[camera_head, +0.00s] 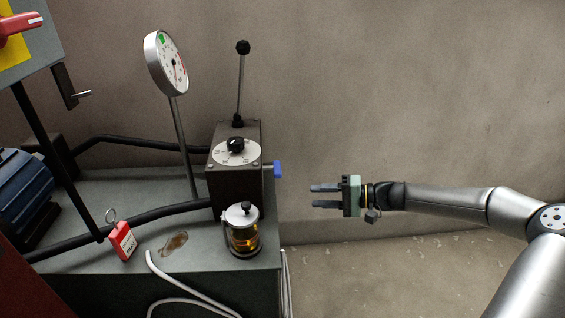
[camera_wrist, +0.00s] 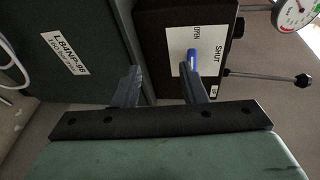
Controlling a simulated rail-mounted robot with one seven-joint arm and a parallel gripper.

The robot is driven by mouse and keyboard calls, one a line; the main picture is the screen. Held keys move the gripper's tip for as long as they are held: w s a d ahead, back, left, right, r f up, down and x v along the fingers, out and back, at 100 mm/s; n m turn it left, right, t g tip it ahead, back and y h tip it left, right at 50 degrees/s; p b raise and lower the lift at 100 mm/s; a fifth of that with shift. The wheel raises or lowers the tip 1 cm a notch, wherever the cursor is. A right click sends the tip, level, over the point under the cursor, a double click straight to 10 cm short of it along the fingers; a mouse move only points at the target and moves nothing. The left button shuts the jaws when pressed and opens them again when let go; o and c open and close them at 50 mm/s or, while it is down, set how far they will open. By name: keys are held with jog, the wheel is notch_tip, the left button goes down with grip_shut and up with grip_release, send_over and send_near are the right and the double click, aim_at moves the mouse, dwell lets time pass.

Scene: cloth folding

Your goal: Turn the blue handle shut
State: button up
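The blue handle (camera_head: 278,169) sticks out from the right side of a dark control box (camera_head: 232,186) on the bench. In the wrist view the gripper (camera_wrist: 165,88) shows both fingers, with the handle beyond the right one.
The box carries a black knob (camera_head: 236,144) and an upright lever (camera_head: 240,85). A round gauge (camera_head: 166,63) stands behind. Free space lies right of the bench.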

aim_at(277, 165)
jog(key=w+d+r+m+t+y, duration=0.1)
jog(key=w+d+r+t, duration=0.1)
jog(key=w+d+r, duration=0.15)
jog(key=shift+t, duration=0.3)
jog(key=shift+b+x, duration=2.25)
jog(key=shift+x, duration=6.05)
jog(key=shift+s, duration=0.1)
jog(key=shift+c, duration=0.4)
grip_shut()
